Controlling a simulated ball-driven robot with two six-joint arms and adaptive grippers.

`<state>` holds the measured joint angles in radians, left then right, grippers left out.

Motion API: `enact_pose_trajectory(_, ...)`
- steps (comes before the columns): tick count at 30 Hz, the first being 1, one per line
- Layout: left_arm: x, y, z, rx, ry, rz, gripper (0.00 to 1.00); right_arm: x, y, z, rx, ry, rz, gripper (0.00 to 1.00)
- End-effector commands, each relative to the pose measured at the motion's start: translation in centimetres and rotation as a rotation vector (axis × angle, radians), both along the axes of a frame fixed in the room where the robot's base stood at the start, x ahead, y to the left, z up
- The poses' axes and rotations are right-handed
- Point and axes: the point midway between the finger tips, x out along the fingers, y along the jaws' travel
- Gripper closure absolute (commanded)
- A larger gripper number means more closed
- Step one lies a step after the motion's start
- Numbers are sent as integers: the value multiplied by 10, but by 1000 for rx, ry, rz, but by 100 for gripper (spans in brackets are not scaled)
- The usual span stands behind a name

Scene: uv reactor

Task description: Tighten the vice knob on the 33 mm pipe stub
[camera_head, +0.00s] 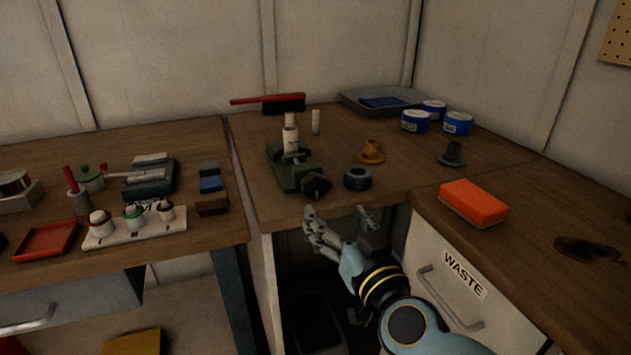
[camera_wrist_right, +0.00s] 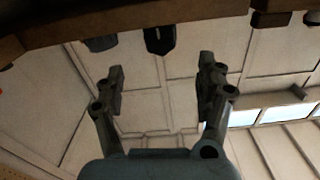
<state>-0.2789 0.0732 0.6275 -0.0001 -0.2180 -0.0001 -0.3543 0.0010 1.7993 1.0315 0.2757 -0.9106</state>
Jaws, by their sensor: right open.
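The green vice (camera_head: 285,172) stands near the front edge of the middle bench. A pale pipe stub (camera_head: 290,137) stands upright in it. The vice's dark knob (camera_head: 316,186) faces the front edge; what looks like it also shows in the right wrist view (camera_wrist_right: 160,39), hanging past the bench edge. My right gripper (camera_head: 336,212) is open and empty, in front of the bench edge and just short of the knob, not touching it. In the right wrist view its two fingers (camera_wrist_right: 162,75) are spread, with the knob beyond the gap. My left gripper is not in view.
A dark ring (camera_head: 357,178) lies right of the knob, with an orange flanged part (camera_head: 371,152) behind. An orange sponge (camera_head: 473,202) sits on the right bench above the WASTE drawer (camera_head: 455,280). A white rack of bottles (camera_head: 135,225) stands on the left table.

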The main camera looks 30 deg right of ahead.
Motion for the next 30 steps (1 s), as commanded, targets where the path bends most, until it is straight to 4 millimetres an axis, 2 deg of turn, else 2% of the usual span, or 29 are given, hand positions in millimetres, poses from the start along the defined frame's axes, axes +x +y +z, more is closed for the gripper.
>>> enact_pose_trajectory(4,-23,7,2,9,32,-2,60,13,-3,-1,2,3,0,28)
enact_pose_trajectory(9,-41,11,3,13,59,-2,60,46,-11,-1,1,2,0,28)
enact_pose_trajectory(13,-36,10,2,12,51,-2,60,71,-17,-2,2,2,-1,28)
enact_pose_trajectory(18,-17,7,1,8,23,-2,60,94,-23,-3,3,4,-1,28)
enact_pose_trajectory(22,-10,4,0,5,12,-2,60,101,-25,-3,2,5,0,28)
enact_pose_trajectory(30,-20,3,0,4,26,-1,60,103,-25,-2,2,5,0,28)
